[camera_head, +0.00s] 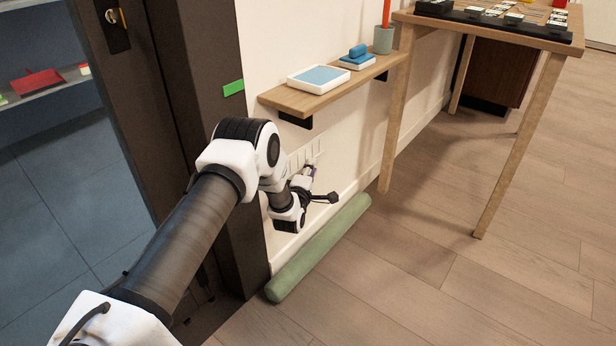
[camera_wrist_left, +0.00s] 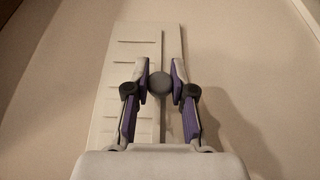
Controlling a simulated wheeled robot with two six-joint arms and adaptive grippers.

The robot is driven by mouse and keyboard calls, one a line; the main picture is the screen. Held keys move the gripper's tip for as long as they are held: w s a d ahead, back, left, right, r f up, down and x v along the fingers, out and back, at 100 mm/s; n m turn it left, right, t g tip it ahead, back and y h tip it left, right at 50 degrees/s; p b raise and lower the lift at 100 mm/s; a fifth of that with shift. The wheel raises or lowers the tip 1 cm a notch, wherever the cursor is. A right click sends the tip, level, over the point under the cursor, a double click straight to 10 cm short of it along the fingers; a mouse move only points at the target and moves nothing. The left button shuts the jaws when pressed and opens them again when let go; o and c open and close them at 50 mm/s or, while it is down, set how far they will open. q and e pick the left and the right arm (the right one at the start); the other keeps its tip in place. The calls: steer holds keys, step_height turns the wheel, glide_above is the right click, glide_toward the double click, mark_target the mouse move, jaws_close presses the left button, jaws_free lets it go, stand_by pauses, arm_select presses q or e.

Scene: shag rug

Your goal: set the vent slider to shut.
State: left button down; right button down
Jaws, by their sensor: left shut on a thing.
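The vent (camera_wrist_left: 112,66) is a pale plate low on the wall with several horizontal slots. It also shows in the head view (camera_head: 317,150), partly behind my arm. The slider's round grey knob (camera_wrist_left: 159,84) stands out from the vent plate. My left gripper (camera_wrist_left: 159,76) has one purple-padded finger on each side of the knob and is shut on it. In the head view my left gripper (camera_head: 310,172) is small and close against the wall at the vent. My right gripper is in neither view.
A wooden shelf (camera_head: 272,98) with a blue-topped tray (camera_head: 318,78) is above the vent. A green roll (camera_head: 318,250) lies on the floor along the wall below. A dark door frame (camera_head: 205,60) stands left, a wooden table (camera_head: 555,45) right. The wooden floor between is clear.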

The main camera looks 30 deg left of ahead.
arm_select(q)
steer(key=shift+r, duration=0.1)
steer(key=c, duration=1)
jaws_free()
steer(key=shift+w, duration=0.1)
steer(key=shift+w+d, duration=0.1)
steer(key=shift+w, duration=0.05)
